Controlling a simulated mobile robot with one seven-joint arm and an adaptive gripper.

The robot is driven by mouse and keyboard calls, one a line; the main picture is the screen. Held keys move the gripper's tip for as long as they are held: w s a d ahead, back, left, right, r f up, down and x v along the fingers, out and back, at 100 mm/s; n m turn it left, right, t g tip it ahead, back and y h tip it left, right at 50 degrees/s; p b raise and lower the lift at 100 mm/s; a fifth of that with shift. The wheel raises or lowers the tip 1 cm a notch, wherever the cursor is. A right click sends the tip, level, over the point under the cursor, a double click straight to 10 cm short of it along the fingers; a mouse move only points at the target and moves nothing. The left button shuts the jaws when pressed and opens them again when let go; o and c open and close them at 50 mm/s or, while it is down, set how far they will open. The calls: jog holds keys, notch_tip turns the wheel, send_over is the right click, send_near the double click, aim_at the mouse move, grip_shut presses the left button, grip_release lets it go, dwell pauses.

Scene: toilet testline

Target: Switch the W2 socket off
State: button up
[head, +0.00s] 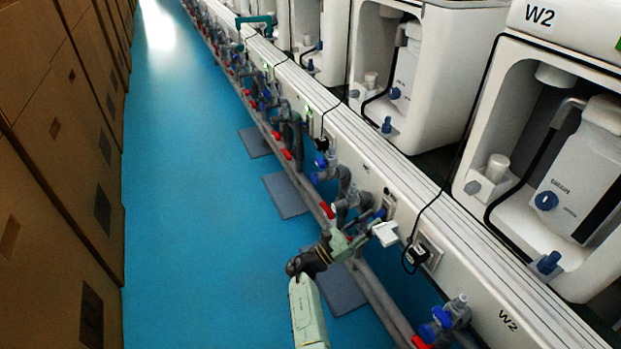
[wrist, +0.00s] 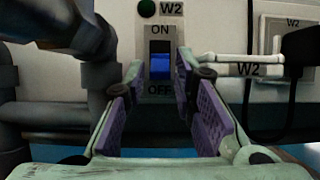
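The W2 switch (wrist: 160,66) is a blue rocker in a grey plate marked ON above and OFF below. The rocker's top part looks dark and its lower part bright blue. A dark green round lamp (wrist: 146,9) and a W2 label sit above it. The W2 socket (wrist: 292,65) with a black plug is on the right; in the head view the plug (head: 417,254) sits on the white wall rail. My gripper (wrist: 158,74) is open, its purple-padded fingers on either side of the switch in the picture. Nothing is between them; I cannot tell whether they touch the plate.
Grey pipes (wrist: 98,70) stand close on the left. In the head view, pipes with red and blue valves (head: 340,195) run along the rail beside my gripper (head: 368,233). The W2 machine (head: 555,170) is behind the rail. The blue floor (head: 190,220) is clear toward the left.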

notch_tip(320, 180, up, 5)
jog(key=g+y+p, duration=0.3)
jog(key=y+p, duration=0.6)
jog(key=p, duration=0.7)
jog(key=v, duration=1)
jog(key=w+a+r+t+y, duration=0.2)
jog(key=w+a+r+t, duration=0.1)
jog(key=a, duration=0.5)
jog(key=w+a+r+m+t+y+b, duration=0.1)
jog(key=w+a+r+t+y, duration=0.2)
jog(key=w+a+r, duration=0.3)
jog(key=shift+w+a+y+b, duration=0.3)
jog(key=shift+w+a, duration=0.7)
jog(key=shift+a, duration=0.05)
jog(key=shift+r, duration=0.1)
